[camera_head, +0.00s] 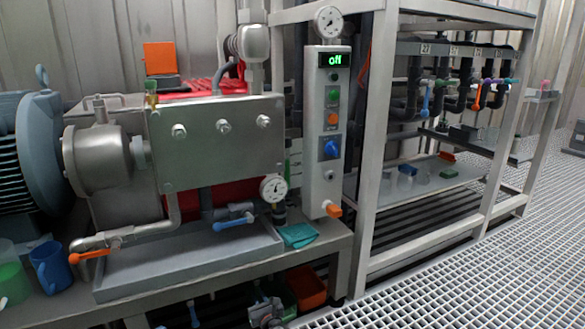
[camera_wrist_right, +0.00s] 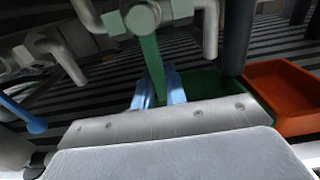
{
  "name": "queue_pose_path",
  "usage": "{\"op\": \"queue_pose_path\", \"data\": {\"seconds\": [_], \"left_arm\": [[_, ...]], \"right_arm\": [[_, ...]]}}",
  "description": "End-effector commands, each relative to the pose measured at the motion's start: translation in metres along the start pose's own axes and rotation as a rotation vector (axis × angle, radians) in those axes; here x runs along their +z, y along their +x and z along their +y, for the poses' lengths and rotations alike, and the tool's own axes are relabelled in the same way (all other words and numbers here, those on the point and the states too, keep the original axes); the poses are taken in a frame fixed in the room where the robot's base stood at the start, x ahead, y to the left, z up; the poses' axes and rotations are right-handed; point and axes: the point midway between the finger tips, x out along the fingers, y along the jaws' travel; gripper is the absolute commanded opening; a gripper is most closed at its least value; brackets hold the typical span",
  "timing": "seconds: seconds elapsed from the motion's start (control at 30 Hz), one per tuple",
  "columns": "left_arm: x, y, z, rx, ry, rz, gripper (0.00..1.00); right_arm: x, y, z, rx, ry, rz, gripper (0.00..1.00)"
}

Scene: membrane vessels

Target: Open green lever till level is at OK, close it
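The green lever (camera_wrist_right: 150,62) hangs down from a grey valve (camera_wrist_right: 141,17) in the right wrist view. My right gripper (camera_wrist_right: 160,92) has its light-blue fingers on either side of the lever's lower end, close against it, and looks shut on it. In the head view my right gripper (camera_head: 266,303) is low at the bottom, under the front edge of the bench. The lever cannot be made out clearly there. No level mark reading OK can be made out in either view. My left gripper is not in view.
An orange bin (camera_head: 307,287) stands right of my right gripper, and a green bin (camera_wrist_right: 215,88) is behind it. A metal drip tray (camera_head: 185,266) lies on the bench above. Pipes (camera_wrist_right: 62,58) are left of the lever. Grated floor (camera_head: 480,265) at right is clear.

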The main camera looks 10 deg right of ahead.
Motion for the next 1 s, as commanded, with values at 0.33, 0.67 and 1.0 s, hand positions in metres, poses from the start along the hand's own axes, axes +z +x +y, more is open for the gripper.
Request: {"op": "queue_pose_path", "data": {"seconds": [0.33,0.67,1.0], "left_arm": [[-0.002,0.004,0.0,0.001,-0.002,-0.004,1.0],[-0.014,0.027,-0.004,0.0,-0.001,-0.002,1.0],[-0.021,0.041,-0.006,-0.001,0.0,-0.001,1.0]], "right_arm": [[0.003,0.0,-0.003,0.0,-0.044,0.0,0.0],[0.007,0.0,-0.021,0.001,-0.343,0.0,0.0],[0.012,0.0,-0.029,0.001,-0.484,0.001,0.0]]}}
